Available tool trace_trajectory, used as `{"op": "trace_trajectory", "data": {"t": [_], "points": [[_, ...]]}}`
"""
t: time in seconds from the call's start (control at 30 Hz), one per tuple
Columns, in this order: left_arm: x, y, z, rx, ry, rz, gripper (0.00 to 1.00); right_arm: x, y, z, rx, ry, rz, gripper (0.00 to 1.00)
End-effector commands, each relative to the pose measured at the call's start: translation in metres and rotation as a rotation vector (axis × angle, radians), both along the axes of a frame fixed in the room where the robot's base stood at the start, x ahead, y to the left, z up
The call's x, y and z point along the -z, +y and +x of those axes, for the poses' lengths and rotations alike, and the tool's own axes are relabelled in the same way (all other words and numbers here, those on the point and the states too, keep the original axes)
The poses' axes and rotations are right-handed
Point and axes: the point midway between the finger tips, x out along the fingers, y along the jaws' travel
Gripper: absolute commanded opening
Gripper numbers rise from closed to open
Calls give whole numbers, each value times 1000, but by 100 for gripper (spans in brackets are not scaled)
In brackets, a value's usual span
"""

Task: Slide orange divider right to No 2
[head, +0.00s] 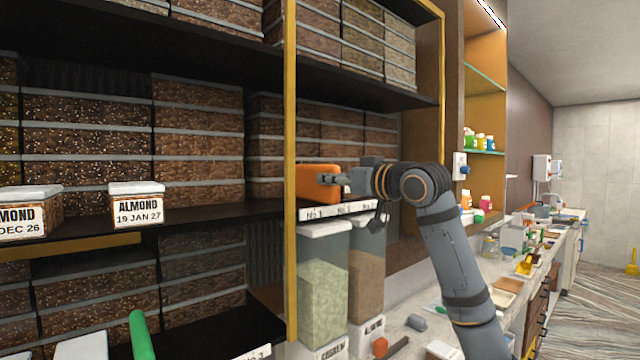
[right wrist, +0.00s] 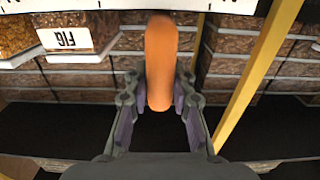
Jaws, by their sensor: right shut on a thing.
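The orange divider (head: 315,184) stands upright on the middle shelf, just right of the yellow post. It is above the left end of a white label strip (head: 340,210), near the "No 1" mark. More marks follow to the right, partly covered by my arm. My right gripper (head: 334,182) reaches in from the right and is shut on the divider. In the right wrist view the divider (right wrist: 160,50) sits between the two fingers of the gripper (right wrist: 159,92). My left gripper is not in view.
A yellow post (head: 290,150) stands close left of the divider. Stacked sweet boxes (head: 197,140) fill the shelves behind and left. Tall clear containers (head: 322,280) stand below the label strip. A green upright piece (head: 141,335) is at lower left.

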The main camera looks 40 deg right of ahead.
Motion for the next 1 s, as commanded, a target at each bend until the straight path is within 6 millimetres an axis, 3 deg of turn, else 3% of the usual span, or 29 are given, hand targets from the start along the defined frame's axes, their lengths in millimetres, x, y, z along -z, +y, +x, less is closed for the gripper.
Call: {"op": "trace_trajectory", "data": {"t": [0.1, 0.2, 0.57, 0.6, 0.73, 1.0], "points": [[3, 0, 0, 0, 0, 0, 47, -1, -29, 1, 5, -3, 1, 0], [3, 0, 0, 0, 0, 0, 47, -2, -42, 2, 3, -5, 1, 0], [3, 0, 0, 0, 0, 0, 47, -2, -49, 3, 1, -7, 1, 0], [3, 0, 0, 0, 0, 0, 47, -2, -48, 3, 1, -7, 1, 26], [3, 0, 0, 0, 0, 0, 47, -2, -48, 3, 1, -7, 1, 44], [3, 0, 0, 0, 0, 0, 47, -1, -48, 3, 1, -5, 1, 47]]}}
